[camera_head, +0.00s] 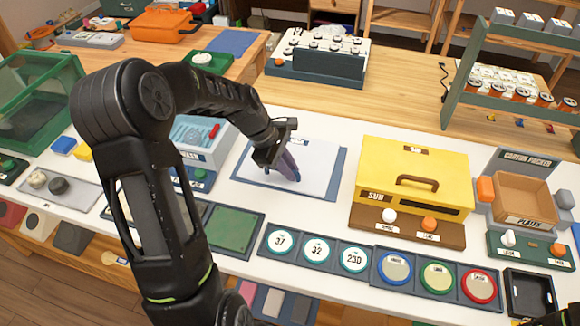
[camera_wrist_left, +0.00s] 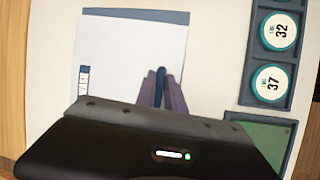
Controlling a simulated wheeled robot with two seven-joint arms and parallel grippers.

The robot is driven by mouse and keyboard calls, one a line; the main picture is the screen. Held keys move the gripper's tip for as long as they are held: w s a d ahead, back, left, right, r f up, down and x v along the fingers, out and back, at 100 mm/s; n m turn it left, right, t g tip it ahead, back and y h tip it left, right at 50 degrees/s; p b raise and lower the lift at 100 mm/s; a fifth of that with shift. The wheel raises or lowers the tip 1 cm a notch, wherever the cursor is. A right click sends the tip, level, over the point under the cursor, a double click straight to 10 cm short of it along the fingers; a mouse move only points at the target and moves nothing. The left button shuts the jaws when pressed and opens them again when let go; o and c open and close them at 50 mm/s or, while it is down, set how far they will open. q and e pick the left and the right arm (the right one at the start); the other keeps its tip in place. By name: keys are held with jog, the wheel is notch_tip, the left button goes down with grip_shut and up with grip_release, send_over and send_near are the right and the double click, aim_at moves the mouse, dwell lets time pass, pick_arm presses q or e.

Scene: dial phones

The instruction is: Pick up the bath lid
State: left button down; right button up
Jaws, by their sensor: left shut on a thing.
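A flat white panel (camera_head: 318,158) with a small label lies on a blue-grey base (camera_head: 334,188) in the middle of the white table; it looks like the bath lid, but I cannot read the label. My left gripper (camera_head: 290,172) points down over the panel, its purple fingers shut on a narrow dark blue handle. In the left wrist view the handle (camera_wrist_left: 160,88) stands between the two fingers (camera_wrist_left: 161,95), over the white panel (camera_wrist_left: 125,60). I cannot tell whether the panel is lifted. My right gripper is not in view.
A teal-topped tub (camera_head: 192,132) with a red piece stands left of the panel. A yellow box (camera_head: 414,165) stands to its right. Numbered discs (camera_head: 317,251) and coloured dials (camera_head: 437,277) line the front edge. Bare table lies behind the panel.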

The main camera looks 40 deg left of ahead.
pick_arm(q)
notch_tip(320, 180, up, 10)
jog(key=shift+b, duration=0.4)
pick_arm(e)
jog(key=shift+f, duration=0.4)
pick_arm(q)
jog(key=shift+d+f, duration=0.1)
jog(key=shift+f, duration=0.05)
